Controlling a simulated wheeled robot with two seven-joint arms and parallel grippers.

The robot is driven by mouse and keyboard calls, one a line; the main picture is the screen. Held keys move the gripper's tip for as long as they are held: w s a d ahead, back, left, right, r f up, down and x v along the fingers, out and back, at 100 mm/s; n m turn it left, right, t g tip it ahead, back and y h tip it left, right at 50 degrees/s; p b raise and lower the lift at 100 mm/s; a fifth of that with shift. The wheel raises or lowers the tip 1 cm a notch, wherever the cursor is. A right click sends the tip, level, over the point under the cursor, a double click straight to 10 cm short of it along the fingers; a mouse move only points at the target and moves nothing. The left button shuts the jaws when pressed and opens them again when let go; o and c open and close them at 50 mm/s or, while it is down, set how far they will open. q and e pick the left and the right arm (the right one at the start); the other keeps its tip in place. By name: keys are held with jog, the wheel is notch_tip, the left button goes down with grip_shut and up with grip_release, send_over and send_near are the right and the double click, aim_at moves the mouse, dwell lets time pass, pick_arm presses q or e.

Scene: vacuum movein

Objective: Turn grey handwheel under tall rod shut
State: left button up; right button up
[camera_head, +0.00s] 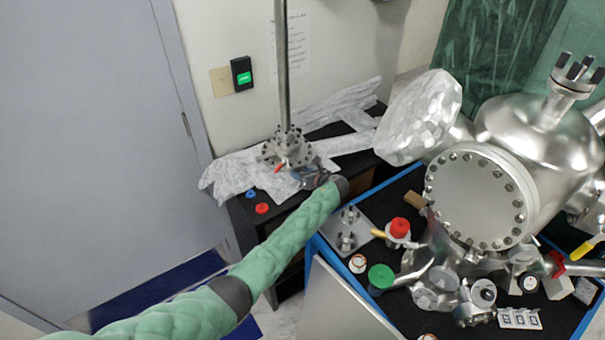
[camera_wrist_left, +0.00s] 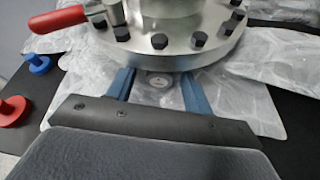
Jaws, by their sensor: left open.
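The tall rod (camera_head: 282,60) stands upright on a bolted steel flange (camera_head: 286,149) on the black bench. In the left wrist view the round bolted flange (camera_wrist_left: 175,45) fills the top. My left gripper (camera_head: 312,172) is at the right side of the rod's base. In the left wrist view its two blue fingers (camera_wrist_left: 158,88) are apart, just below the flange edge. A small pale grey round part (camera_wrist_left: 158,80), perhaps the grey handwheel, shows between the fingers, with a gap on each side. I cannot tell its full shape. My right gripper is not in view.
A red lever (camera_wrist_left: 60,18) sticks out left of the flange. A blue knob (camera_head: 250,193) and a red knob (camera_head: 262,208) lie left of my arm. Crumpled foil (camera_head: 228,174) covers the bench around the base. A large steel chamber (camera_head: 480,195) stands at the right.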

pick_arm(q)
jog(key=shift+s+d, duration=0.15)
jog(key=shift+s, duration=0.05)
jog(key=b+v, duration=0.3)
jog(key=v, duration=0.3)
jog(key=shift+s+d+r, duration=0.3)
jog(key=shift+s+d, duration=0.05)
jog(key=shift+s, duration=0.05)
